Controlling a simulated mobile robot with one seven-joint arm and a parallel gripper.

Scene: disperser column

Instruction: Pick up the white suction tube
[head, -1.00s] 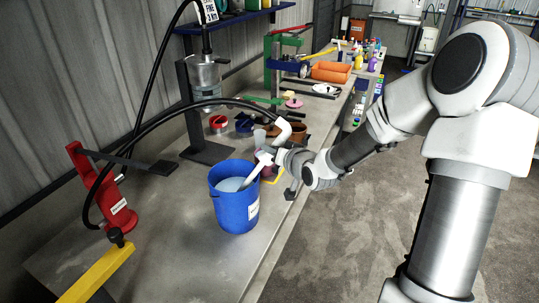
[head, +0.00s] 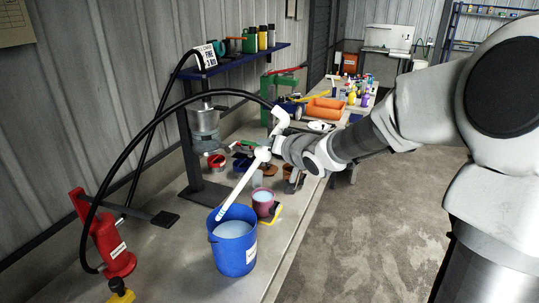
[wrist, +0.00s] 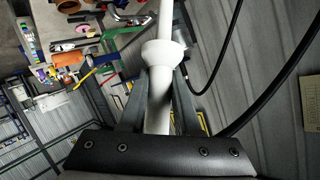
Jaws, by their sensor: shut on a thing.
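A black hose arches from the tube's top elbow to the left. The bucket holds pale liquid. In the wrist view, my gripper (wrist: 160,100) is shut on the white tube (wrist: 159,90), with a finger on each side just below a flared collar. In the head view the fingers are small and partly hidden by the tube and my arm.
A red pump (head: 112,245) stands left of the bucket. A purple cup (head: 263,203) stands behind the bucket on the bench (head: 180,255). The disperser column (head: 190,130) rises behind, under a blue shelf (head: 235,58). Open floor lies right of the bench.

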